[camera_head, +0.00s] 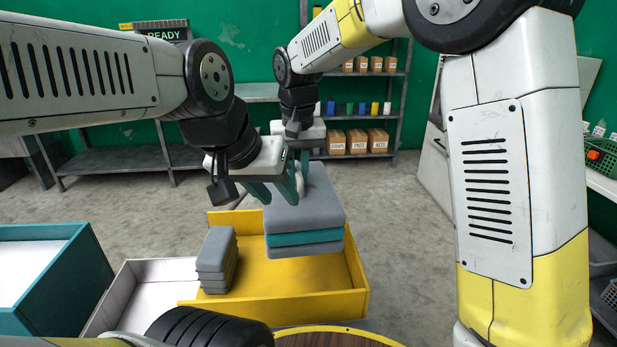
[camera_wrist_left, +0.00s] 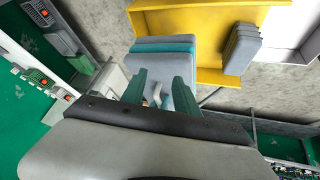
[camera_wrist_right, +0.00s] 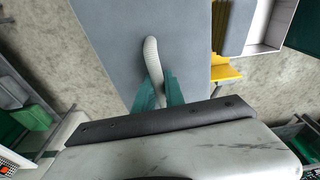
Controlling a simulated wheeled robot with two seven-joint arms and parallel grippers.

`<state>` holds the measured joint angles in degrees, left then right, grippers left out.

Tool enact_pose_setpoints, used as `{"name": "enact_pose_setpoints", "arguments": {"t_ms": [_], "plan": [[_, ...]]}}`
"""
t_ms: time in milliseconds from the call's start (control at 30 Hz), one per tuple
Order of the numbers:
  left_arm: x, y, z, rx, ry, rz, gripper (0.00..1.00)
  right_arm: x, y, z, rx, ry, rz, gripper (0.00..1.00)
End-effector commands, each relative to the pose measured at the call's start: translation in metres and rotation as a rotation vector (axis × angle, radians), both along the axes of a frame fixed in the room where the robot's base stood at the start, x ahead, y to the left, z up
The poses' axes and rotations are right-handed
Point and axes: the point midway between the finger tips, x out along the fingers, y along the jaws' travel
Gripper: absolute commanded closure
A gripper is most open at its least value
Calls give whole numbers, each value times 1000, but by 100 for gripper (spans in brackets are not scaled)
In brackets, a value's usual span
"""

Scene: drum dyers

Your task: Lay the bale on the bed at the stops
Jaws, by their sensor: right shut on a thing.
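The bale (camera_head: 304,207) is a grey block with a teal middle band and a pale rope handle (camera_wrist_right: 154,62) on top. My right gripper (camera_wrist_right: 160,92) is shut on the handle; in the head view it is mostly hidden behind my left gripper. The bale appears above the far right part of the yellow bed (camera_head: 315,307); whether it touches the bed I cannot tell. My left gripper (camera_wrist_left: 158,90) is open near the bale's top, its teal fingers apart, with part of the pale handle visible between them. No separate stops can be made out clearly.
A stack of grey pads (camera_head: 217,262) stands at the bed's left. A white-lined box (camera_head: 120,300) and a teal bin (camera_head: 75,275) lie further left. A round wooden top (camera_head: 335,338) is at the front. Shelves (camera_head: 375,110) with boxes stand behind; the floor between is clear.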

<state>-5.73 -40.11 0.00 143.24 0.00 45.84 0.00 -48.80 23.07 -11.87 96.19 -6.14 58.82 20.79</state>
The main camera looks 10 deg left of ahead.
Motion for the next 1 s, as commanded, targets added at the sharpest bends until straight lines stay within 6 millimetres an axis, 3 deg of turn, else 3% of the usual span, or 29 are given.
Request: {"name": "enact_pose_setpoints", "arguments": {"t_ms": [600, 1000], "plan": [[0, 0, 0, 0, 0, 0, 64, 1, 1, 50, 5, -7, 0, 100], [0, 0, 0, 0, 0, 0, 64, 1, 1, 53, 4, -6, 0, 100]]}}
